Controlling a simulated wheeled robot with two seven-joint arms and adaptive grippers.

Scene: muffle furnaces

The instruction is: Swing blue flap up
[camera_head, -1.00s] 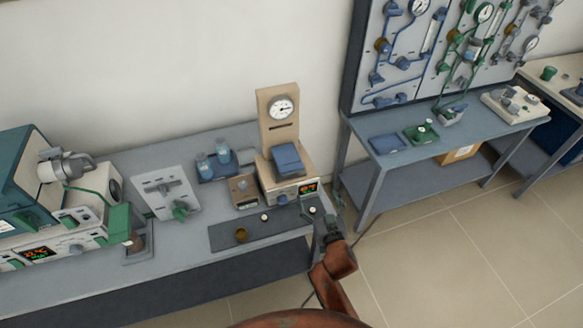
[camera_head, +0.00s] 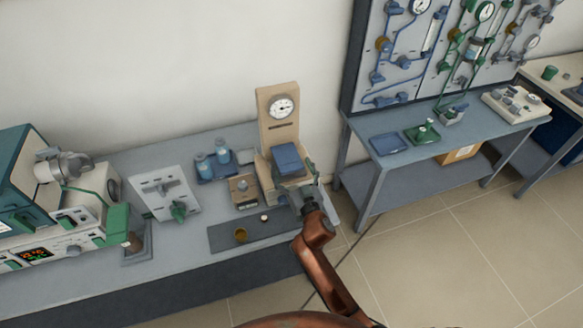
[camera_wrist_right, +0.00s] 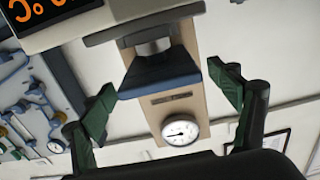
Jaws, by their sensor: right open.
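The blue flap (camera_head: 288,158) is on the front of a beige device (camera_head: 278,114) with a round dial on its tall back panel. In the right wrist view the flap (camera_wrist_right: 158,76) shows from below, between the open fingers and beyond them. My right gripper (camera_head: 297,180) is at the front of the device, just below the flap, and hides part of the device's base. In the right wrist view its green fingers (camera_wrist_right: 165,108) are spread wide with nothing between them; I cannot tell whether they touch the flap. My left gripper is not in view.
A dark mat (camera_head: 262,232) with a small brass cup (camera_head: 241,235) lies in front of the device. A small beige box (camera_head: 243,190) and blue bottle tray (camera_head: 215,168) stand to its left. Floor is open right of the bench.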

